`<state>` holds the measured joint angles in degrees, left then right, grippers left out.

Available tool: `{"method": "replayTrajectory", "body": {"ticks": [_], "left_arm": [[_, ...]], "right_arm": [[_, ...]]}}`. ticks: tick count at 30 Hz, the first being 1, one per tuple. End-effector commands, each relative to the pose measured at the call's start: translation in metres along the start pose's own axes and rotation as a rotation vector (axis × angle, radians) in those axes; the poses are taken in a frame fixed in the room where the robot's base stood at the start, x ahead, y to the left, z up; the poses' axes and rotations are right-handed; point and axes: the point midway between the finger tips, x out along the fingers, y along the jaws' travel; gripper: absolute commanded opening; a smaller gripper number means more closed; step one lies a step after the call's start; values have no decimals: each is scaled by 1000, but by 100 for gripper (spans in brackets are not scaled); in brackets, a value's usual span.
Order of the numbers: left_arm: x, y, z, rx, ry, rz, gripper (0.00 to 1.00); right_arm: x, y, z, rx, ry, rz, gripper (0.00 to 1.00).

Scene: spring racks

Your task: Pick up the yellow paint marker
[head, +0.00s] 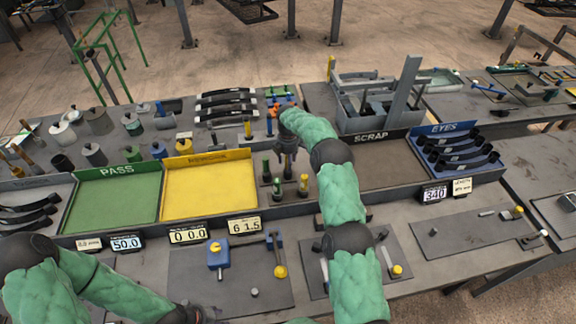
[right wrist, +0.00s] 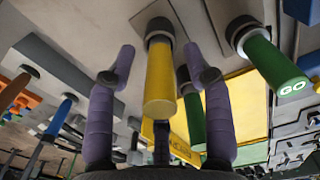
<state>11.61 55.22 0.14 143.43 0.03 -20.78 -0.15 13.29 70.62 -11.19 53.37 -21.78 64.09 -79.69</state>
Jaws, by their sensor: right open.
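The yellow paint marker (head: 303,184) stands upright in a small dark rack with green markers (head: 278,187) beside it. In the right wrist view the yellow marker (right wrist: 160,80) appears between the two purple fingers, with a dark collar at its far end. My right gripper (head: 287,155) is above the rack, to the upper left of the yellow marker in the head view. In the right wrist view the right gripper (right wrist: 160,62) is open, its fingers apart from the marker.
A green marker labelled GO (right wrist: 275,65) and another green one (right wrist: 193,110) stand close to the right finger. Dark bench mats with parts lie in front.

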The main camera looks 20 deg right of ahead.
Motion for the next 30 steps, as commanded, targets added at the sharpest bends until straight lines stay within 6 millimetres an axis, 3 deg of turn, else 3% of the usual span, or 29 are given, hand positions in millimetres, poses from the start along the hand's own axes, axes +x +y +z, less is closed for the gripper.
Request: {"method": "replayTrajectory", "body": {"ticks": [2,6,8,20,30], "left_arm": [[0,0,0,0,0,0,40],[0,0,0,0,0,0,40],[0,0,0,0,0,0,40],[1,0,0,0,0,0,40],[9,-3,0,0,0,0,40]], "right_arm": [[0,0,0,0,0,0,51],[0,0,0,0,0,0,12],[0,0,0,0,0,0,0],[-3,0,0,0,0,1,0],[-57,1,0,1,1,4,0]]}}
